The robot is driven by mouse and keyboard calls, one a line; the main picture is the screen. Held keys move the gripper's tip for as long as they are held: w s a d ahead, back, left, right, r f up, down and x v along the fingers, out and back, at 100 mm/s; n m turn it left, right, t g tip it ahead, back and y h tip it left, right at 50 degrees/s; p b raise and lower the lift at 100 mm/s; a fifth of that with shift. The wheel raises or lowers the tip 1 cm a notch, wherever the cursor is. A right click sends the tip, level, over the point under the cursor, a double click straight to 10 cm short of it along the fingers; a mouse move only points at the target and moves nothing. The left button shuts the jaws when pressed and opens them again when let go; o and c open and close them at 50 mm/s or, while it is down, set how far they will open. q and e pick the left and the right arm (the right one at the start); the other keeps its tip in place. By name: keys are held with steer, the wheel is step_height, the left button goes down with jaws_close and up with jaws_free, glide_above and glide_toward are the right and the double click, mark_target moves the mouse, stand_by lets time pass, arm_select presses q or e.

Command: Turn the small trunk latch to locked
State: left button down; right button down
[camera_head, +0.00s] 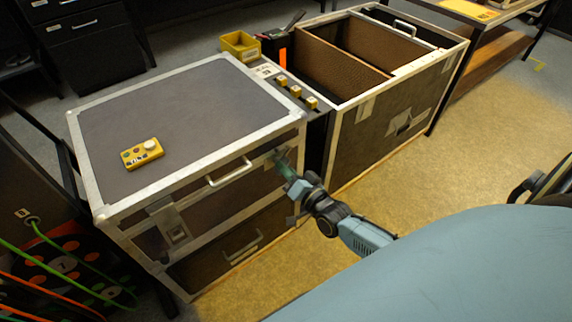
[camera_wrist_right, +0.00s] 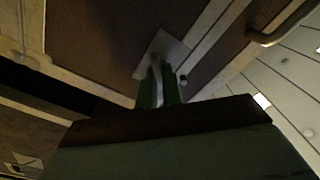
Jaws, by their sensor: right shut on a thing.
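The small trunk (camera_head: 165,105) is the closed grey case with metal edging at the left of the head view. My right gripper (camera_head: 283,164) is at the right end of its front face, just under the lid edge. In the wrist view its green fingertips (camera_wrist_right: 157,88) are shut on a light, narrow piece, the latch, in front of a pale metal plate (camera_wrist_right: 172,46) on the trunk's brown face. The latch is mostly hidden by the fingers, so I cannot tell its exact angle. Another latch plate (camera_head: 175,232) shows at the trunk's front left. My left gripper is not in view.
A yellow control box (camera_head: 141,153) lies on the trunk lid. A bar handle (camera_head: 230,173) is on the front face. A larger open case (camera_head: 345,140) stands to the right, with small yellow blocks (camera_head: 296,91) between. Clear floor (camera_head: 400,185) lies at right; green and orange cables hang lower left.

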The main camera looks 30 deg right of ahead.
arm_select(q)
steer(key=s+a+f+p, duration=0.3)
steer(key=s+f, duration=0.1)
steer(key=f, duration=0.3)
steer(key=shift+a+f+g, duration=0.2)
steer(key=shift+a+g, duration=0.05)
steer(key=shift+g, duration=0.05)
arm_select(e)
steer(key=shift+n, duration=4.5)
steer(key=c, duration=1.6)
jaws_free()
steer(key=shift+o, duration=0.2)
